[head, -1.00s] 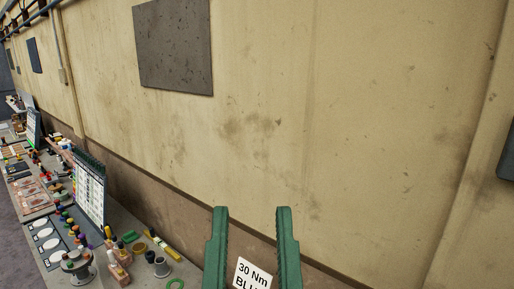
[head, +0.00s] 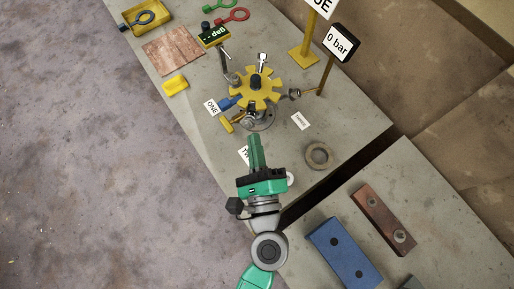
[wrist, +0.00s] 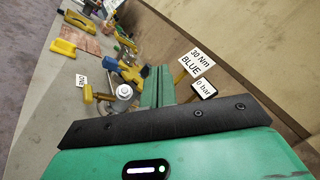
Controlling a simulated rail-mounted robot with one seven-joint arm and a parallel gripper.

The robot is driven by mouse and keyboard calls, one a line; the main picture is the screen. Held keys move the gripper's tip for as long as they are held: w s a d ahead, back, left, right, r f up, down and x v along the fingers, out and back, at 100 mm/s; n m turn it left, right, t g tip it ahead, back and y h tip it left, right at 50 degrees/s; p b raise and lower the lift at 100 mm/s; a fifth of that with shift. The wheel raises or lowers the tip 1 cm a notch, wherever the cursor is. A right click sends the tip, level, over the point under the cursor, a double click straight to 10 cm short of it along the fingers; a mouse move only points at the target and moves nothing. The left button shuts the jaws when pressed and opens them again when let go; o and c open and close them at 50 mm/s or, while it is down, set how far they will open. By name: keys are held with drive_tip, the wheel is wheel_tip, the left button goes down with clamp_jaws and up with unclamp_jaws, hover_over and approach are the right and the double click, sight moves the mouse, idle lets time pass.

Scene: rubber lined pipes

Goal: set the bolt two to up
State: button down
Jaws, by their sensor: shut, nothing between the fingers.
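A yellow star-shaped wheel (head: 262,90) with a dark hub sits on a round metal flange (head: 262,124) on the grey bench. I cannot tell which is bolt two. A label beginning TW (head: 243,154) is partly hidden by my gripper. My green gripper (head: 254,137) is shut and empty, just in front of the flange. Its closed fingers also show in the wrist view (wrist: 156,80), beside the flange (wrist: 124,92).
The THREE label (head: 300,121) and a grey ring (head: 319,155) lie right of the flange. The 0 bar sign (head: 340,42) stands behind. A blue block (head: 342,255) and copper bar (head: 384,220) lie past a dark gap. The left floor is clear.

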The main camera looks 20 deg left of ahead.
drive_tip(key=s+f+m+h+b, duration=0.1)
drive_tip(key=s+f+m, duration=0.1)
drive_tip(key=f, duration=0.3)
drive_tip(key=s+d+f+m+h+b, duration=0.1)
drive_tip(key=s+f+m, duration=0.1)
drive_tip(key=f+m, duration=0.2)
drive_tip(key=s+f+m+b, duration=0.1)
drive_tip(key=s+f+m, duration=0.1)
drive_tip(key=f, duration=0.4)
drive_tip(key=shift+d+f+m+h, duration=0.3)
drive_tip(key=shift+m+h, duration=0.1)
drive_tip(key=shift+m, duration=0.4)
drive_tip(key=shift+s+f, duration=0.1)
drive_tip(key=shift+s, duration=0.05)
drive_tip(key=p, duration=0.2)
approach(250, 118)
drive_tip(key=w+a+f, duration=0.1)
drive_tip(key=w+f, duration=0.2)
drive_tip(key=shift+w+a+r+p, duration=0.4)
drive_tip(key=shift+w+r+p, duration=0.1)
drive_tip(key=shift+w+r, duration=0.05)
